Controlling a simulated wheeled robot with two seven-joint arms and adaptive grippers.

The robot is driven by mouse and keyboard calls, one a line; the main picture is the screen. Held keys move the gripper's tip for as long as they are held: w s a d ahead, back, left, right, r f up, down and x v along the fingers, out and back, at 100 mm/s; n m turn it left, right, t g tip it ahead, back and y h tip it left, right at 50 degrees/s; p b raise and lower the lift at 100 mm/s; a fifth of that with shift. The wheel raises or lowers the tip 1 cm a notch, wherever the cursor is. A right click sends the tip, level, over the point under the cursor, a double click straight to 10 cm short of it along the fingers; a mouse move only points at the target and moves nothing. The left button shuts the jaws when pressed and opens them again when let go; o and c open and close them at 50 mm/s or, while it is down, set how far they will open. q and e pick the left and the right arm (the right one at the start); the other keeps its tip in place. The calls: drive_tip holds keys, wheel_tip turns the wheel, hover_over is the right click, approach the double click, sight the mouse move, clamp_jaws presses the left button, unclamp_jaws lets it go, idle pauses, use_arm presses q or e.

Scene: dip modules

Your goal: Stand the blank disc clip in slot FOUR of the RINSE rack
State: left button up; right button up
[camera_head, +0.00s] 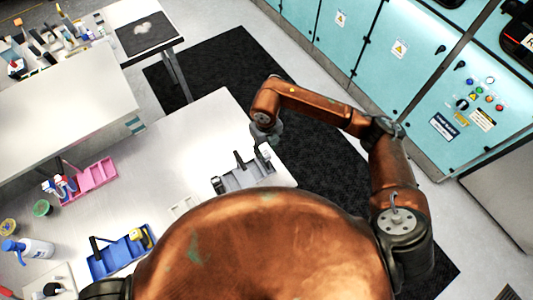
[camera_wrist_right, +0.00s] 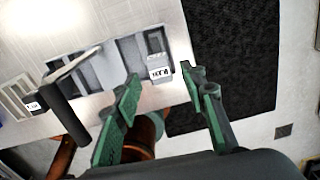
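A grey slotted rack (camera_head: 236,182) stands near the table's right edge, and it fills the upper left of the right wrist view (camera_wrist_right: 95,66). A grey clip with a white label (camera_wrist_right: 160,69) stands at its right end; the label is upside down and hard to read. A clip with a black handle (camera_wrist_right: 66,108) stands further left in the same rack. My right gripper (camera_wrist_right: 160,78) is open and empty, its green fingers close to the labelled clip with a gap between them. In the head view my right gripper (camera_head: 268,134) is partly hidden. My left gripper is not in view.
A blue rack (camera_head: 122,254) with clips and a pink rack (camera_head: 95,176) stand to the left. A spray bottle (camera_head: 30,248) and small pots (camera_head: 42,208) are at far left. The table (camera_head: 185,135) is bare beyond the grey rack. Teal cabinets (camera_head: 395,50) stand behind.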

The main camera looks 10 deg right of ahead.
wheel_tip(320, 180, up, 8)
drive_tip(key=b, duration=0.1)
drive_tip(key=shift+f+b, duration=0.15)
drive_tip(key=shift+b, duration=0.15)
idle(0.3)
